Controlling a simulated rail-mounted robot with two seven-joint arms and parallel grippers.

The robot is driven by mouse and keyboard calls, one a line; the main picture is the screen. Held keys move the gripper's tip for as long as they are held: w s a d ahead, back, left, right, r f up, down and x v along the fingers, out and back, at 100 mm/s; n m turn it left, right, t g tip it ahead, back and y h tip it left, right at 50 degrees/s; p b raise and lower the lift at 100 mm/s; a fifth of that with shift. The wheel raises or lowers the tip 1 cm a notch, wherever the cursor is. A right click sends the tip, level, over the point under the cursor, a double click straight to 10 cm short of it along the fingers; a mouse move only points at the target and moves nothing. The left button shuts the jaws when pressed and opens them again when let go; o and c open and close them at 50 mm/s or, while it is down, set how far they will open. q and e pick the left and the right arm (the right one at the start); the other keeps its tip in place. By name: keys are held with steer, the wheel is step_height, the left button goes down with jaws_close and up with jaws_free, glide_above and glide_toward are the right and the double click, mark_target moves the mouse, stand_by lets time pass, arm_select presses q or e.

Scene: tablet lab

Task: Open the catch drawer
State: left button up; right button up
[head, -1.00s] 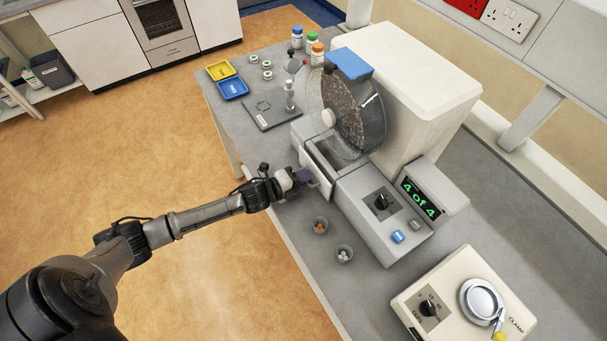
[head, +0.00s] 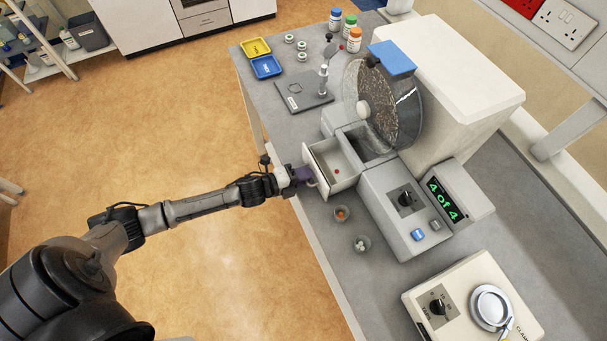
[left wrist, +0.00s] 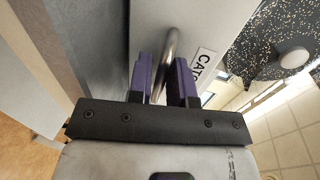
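The catch drawer (head: 345,185) is pulled out from the front of the grey machine base. It is a white tray with a few small red bits inside. In the left wrist view its front (left wrist: 195,28) carries a label partly reading "CATC", and a metal bar handle (left wrist: 170,52) stands out from it. My left gripper (head: 305,175) is at the drawer front. In the left wrist view its two purple fingers (left wrist: 160,80) stand on either side of the handle, closed around it. My right gripper is not in view.
The drum (head: 388,105) stands behind the drawer. A stand with a plate (head: 303,92), trays (head: 266,66) and bottles (head: 354,40) are at the back. Open floor lies left of the bench.

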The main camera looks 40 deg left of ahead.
arm_select(q)
steer(key=shift+s, duration=0.1)
steer(key=v, duration=1.3)
steer(key=shift+s+a, duration=0.15)
steer(key=shift+s, duration=0.15)
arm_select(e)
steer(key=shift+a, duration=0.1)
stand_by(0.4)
